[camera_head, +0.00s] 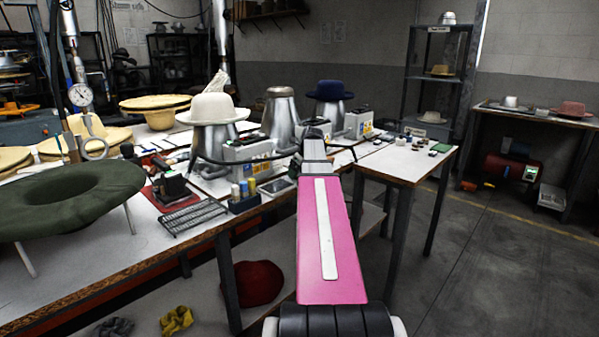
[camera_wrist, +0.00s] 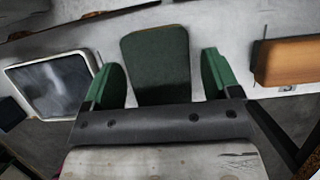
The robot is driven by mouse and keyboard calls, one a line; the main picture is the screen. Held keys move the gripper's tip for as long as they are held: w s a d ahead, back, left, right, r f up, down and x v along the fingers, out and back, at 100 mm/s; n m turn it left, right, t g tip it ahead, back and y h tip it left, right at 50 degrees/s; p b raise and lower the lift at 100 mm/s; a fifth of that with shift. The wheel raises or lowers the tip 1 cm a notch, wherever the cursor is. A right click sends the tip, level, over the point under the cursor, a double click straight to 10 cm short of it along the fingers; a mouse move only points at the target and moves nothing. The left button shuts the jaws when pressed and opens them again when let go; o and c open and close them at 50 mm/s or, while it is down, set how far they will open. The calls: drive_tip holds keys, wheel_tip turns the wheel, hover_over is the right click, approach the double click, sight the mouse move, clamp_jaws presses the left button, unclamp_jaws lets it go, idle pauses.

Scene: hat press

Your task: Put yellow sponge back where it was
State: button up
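In the wrist view my gripper (camera_wrist: 162,78) has its two green-padded fingers spread apart. A dark green, flat-topped block (camera_wrist: 155,62) shows between and beyond them, with a gap at the right finger; I cannot tell how far below it lies. An orange-tan block (camera_wrist: 285,62) lies on the white surface to the right of the fingers. I see no plainly yellow sponge, and cannot tell whether either block is the sponge. In the head view my pink arm hides the gripper and the table under it.
Small bottles (camera_head: 245,190), a wire rack (camera_head: 193,216) and metal hat forms with hats (camera_head: 212,108) crowd the white table (camera_head: 110,235). A yellow crumpled cloth (camera_head: 176,320) lies lower.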

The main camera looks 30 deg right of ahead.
drive_tip(key=v, duration=1.2)
